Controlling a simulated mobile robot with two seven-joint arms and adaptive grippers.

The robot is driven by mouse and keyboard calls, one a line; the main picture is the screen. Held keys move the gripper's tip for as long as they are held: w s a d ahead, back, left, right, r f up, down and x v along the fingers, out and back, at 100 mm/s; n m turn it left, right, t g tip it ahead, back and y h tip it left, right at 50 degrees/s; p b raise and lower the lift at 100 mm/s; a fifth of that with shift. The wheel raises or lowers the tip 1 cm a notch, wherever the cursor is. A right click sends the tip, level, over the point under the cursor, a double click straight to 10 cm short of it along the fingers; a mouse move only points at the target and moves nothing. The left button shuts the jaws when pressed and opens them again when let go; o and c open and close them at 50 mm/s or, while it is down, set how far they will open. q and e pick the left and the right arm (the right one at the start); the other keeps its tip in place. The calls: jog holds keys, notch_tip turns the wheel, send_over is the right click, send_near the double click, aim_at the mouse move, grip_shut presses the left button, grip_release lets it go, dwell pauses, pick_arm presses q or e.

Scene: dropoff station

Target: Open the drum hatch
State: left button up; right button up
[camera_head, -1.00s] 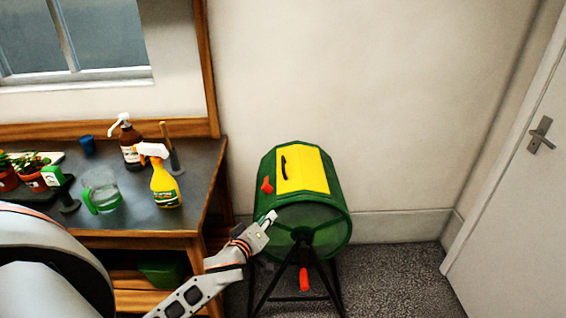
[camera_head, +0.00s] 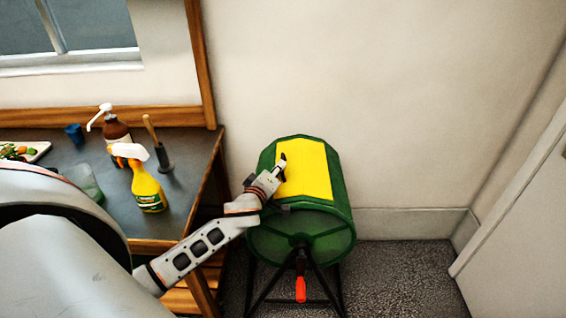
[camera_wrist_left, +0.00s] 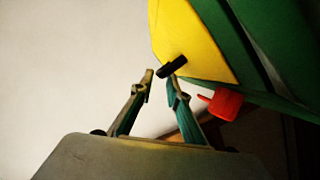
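The green drum (camera_head: 343,205) stands on a black frame, with its yellow hatch (camera_head: 310,168) shut on top. The hatch's black handle (camera_head: 281,160) is partly hidden by my left gripper (camera_head: 277,170), which is at the hatch's left edge. In the left wrist view, the gripper's fingers (camera_wrist_left: 161,72) are apart, with a gap between the tips. The black handle (camera_wrist_left: 172,66) is at the tips, nearest the right finger; whether it touches is unclear. My right gripper is out of view.
A dark-topped workbench (camera_head: 185,190) is on the left with a yellow spray bottle (camera_head: 147,190), a brown pump bottle (camera_head: 116,132) and a blue cup (camera_head: 74,134). A red crank grip (camera_head: 300,290) hangs at the drum's front. A door (camera_head: 520,220) is right; the floor between is clear.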

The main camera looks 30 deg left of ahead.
aim_at(302, 163)
pick_arm(q)
jog(key=x, duration=0.3)
jog(key=shift+w+a+f, duration=0.1)
jog(key=shift+w+f, duration=0.05)
jog(key=shift+w, duration=0.2)
jog(key=shift+w+a+f, duration=0.1)
jog(key=shift+w+a, duration=0.05)
jog(key=shift+w, duration=0.35)
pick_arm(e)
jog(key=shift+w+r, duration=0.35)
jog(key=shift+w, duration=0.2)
pick_arm(q)
grip_shut()
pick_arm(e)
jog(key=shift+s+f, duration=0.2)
